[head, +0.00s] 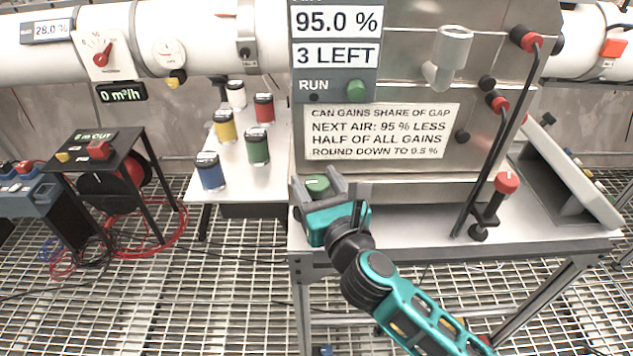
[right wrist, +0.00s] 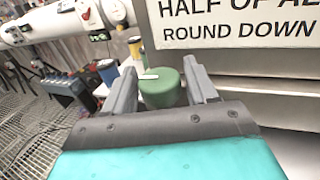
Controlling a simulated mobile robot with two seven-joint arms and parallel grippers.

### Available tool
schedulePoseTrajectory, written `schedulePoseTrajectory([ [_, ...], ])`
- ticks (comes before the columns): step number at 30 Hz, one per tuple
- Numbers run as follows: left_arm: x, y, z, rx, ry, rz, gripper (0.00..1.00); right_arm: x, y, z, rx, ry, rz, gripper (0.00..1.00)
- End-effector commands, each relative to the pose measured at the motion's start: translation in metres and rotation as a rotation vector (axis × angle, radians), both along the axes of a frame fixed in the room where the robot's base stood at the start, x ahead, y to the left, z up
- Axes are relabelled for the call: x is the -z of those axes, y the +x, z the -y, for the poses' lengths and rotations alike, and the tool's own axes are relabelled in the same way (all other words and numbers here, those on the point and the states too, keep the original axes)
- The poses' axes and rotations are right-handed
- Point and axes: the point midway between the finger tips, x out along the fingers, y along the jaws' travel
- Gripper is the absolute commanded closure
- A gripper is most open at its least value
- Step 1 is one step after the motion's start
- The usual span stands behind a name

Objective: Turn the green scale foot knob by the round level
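The green knob (head: 317,185) stands at the left front of the steel bench, below the text sign. It also shows in the right wrist view (right wrist: 161,90), with a pale mark on its top. My right gripper (head: 314,177) is at the knob, with one finger on each side of it. In the right wrist view its fingers (right wrist: 161,66) are spread, and a narrow gap seems to show by the right finger. I cannot tell whether the left finger touches. I cannot make out the round level in either view. My left gripper is not in view.
The sign panel (head: 380,131) rises close behind the knob. Several coloured canisters stand on a white shelf (head: 228,181) to the left. A red-topped clamp (head: 507,183) stands on the bench (head: 420,228) at the right. The bench surface between is clear.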

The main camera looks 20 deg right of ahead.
Motion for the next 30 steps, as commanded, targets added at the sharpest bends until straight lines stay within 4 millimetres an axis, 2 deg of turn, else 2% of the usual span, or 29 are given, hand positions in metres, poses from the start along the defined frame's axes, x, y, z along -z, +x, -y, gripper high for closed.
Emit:
schedulePoseTrajectory([
  [1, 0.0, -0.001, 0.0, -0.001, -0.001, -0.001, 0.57, 0.0, 0.0, 0.0, 0.0, 0.0, 0.0, 0.48],
  [12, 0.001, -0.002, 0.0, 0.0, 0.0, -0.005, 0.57, 0.0, 0.0, 0.0, 0.0, 0.0, 0.0, 0.82],
  [20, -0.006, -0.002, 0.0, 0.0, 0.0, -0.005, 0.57, -0.002, 0.0, 0.0, -0.037, -0.002, -0.001, 0.82],
  [30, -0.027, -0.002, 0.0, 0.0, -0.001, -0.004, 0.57, -0.003, 0.0, 0.001, -0.246, -0.006, -0.001, 0.82],
])
